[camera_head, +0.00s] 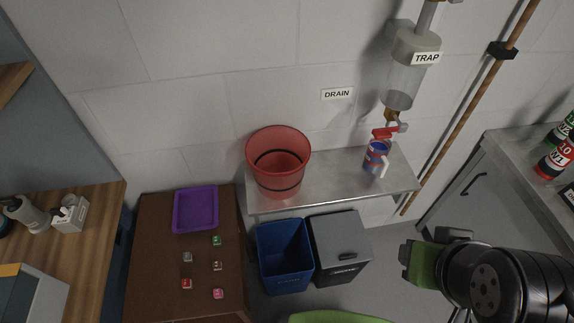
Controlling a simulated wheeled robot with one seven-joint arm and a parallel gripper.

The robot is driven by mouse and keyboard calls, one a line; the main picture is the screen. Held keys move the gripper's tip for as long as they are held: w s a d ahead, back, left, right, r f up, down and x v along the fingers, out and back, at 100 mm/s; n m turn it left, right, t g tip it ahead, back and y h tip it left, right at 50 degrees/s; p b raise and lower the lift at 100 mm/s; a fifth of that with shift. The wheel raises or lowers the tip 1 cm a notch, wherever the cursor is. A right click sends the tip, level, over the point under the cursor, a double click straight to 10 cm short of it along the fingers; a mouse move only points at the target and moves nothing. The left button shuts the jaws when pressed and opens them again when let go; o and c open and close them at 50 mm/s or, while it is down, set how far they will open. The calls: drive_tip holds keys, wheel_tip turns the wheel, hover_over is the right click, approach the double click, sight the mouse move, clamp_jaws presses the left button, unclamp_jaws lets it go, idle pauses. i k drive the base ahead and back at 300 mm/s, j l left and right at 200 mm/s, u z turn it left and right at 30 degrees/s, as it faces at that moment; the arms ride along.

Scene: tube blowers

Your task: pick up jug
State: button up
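A small blue jug (375,157) with red marks and a white handle stands on the right part of the metal shelf (335,180). It is under the red valve of the clear trap cylinder (405,80). Its handle is on the lower right side. My gripper (418,262), with green and black parts, is at the lower right, in front of and below the shelf, well apart from the jug. The view does not show clearly whether its fingers are open or closed.
A red bucket (279,170) stands left of the jug on the shelf. A blue bin (284,262) and a grey bin (340,250) stand below. A brown pipe (470,97) runs down the wall at right. A purple tray (195,210) lies on the brown cabinet.

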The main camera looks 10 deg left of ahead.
sight(375, 160)
drive_tip(key=i+l+u, duration=0.1)
drive_tip(key=l+u, duration=0.25)
drive_tip(key=u, duration=0.15)
drive_tip(key=l+u, duration=0.85)
drive_tip(key=u, duration=0.15)
drive_tip(key=k+l+u, duration=0.1)
drive_tip(key=l+u, duration=0.35)
drive_tip(key=k+l+u, duration=0.15)
drive_tip(key=l+u, duration=0.15)
drive_tip(key=u, duration=0.2)
